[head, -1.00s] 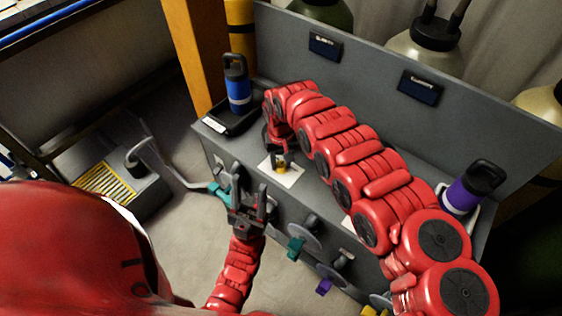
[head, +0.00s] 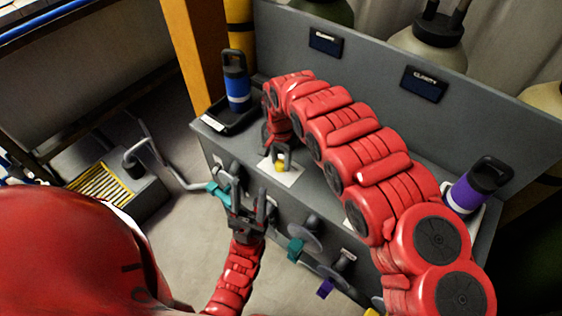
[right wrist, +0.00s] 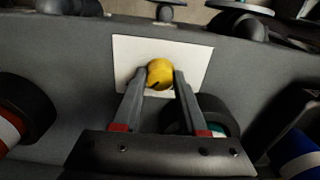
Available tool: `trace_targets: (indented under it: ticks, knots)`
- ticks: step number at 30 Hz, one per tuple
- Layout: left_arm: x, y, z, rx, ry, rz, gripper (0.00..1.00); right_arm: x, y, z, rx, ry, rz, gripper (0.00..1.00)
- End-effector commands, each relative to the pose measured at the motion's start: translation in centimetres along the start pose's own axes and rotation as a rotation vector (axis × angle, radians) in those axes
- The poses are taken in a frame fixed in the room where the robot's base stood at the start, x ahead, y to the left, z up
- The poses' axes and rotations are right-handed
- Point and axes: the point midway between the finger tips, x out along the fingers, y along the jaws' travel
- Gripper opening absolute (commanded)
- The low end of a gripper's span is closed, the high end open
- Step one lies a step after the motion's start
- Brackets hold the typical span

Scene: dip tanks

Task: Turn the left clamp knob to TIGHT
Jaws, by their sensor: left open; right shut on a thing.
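A yellow knob (head: 281,167) stands on a white plate (head: 291,178) at the front left of the grey bench top. In the right wrist view the round yellow knob (right wrist: 160,74) sits between my finger ends, with a small dark mark on its near side. The white plate (right wrist: 195,58) lies under it; I cannot read any lettering there. My right gripper (head: 280,154) reaches down over the bench and is shut on the knob. My left gripper (head: 249,192) is open and empty in front of the bench, its fingers pointing up.
A blue bottle (head: 238,92) stands in a black tray at the bench's left end; a purple bottle (head: 473,187) is at the right. Teal (head: 295,249) and purple (head: 326,288) handles stick out of the bench front. A teal-gripped lever (head: 218,191) is beside my left gripper.

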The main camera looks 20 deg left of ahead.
Motion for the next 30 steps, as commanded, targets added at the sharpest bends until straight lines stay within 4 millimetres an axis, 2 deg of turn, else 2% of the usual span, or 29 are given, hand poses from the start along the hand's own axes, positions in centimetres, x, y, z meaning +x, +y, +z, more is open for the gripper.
trace_targets:
  ticks: [19, 20, 21, 24, 30]
  knots:
    - [-0.3, 0.01, 0.06, 0.0, 0.0, 0.0, 0.5, -0.12, -0.08, -0.1, 0.049, 0.003, -0.003, 0.0]
    - [-0.3, 0.01, 0.05, 0.0, 0.0, 0.0, 0.5, -0.12, -0.08, -0.11, 0.049, 0.003, -0.003, 0.45]
    - [-0.3, 0.01, 0.05, 0.0, 0.0, 0.0, 0.5, -0.11, -0.08, -0.1, 0.049, 0.003, -0.003, 0.52]
    - [-0.3, 0.01, 0.05, 0.0, 0.0, 0.0, 0.5, -0.08, -0.06, -0.08, 0.048, 0.002, -0.003, 0.7]
    - [-0.31, 0.01, 0.06, 0.0, 0.0, 0.0, 0.5, -0.04, -0.03, -0.05, 0.048, 0.001, -0.002, 0.72]
